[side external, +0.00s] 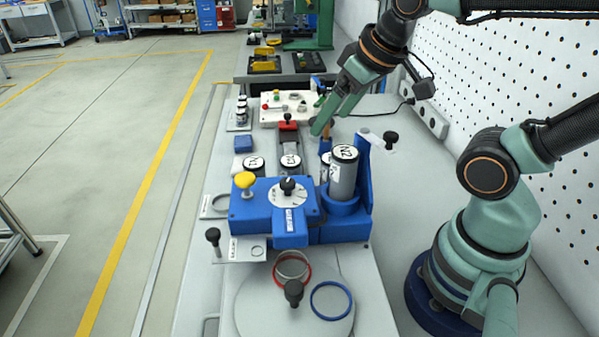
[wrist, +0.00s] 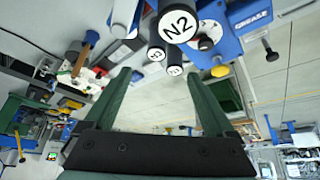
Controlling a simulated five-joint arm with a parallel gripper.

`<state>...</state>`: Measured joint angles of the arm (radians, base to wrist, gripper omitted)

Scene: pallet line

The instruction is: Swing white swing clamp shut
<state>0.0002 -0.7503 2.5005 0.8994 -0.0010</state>
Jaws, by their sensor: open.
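A white flat arm with a black knob (side external: 378,142) reaches out to the right of the tall blue back plate in the side view. I take it for the white swing clamp, standing swung out and clear of the canister. A similar white labelled plate (side external: 236,249) with a black knob sticks out at the fixture's front left, so which is the clamp is not certain. The blue fixture (side external: 245,208) holds a grey canister marked N2 (side external: 343,178). My gripper (side external: 331,119) is open and empty, above and behind the canister, left of the white arm. The canister also shows in the wrist view (wrist: 177,24).
A yellow knob (side external: 244,181) and a black knob (side external: 288,185) rise from the fixture. A round plate with rings (side external: 255,307) lies in front. A white control panel (side external: 270,119) stands behind. A perforated wall (side external: 480,80) bounds the right side.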

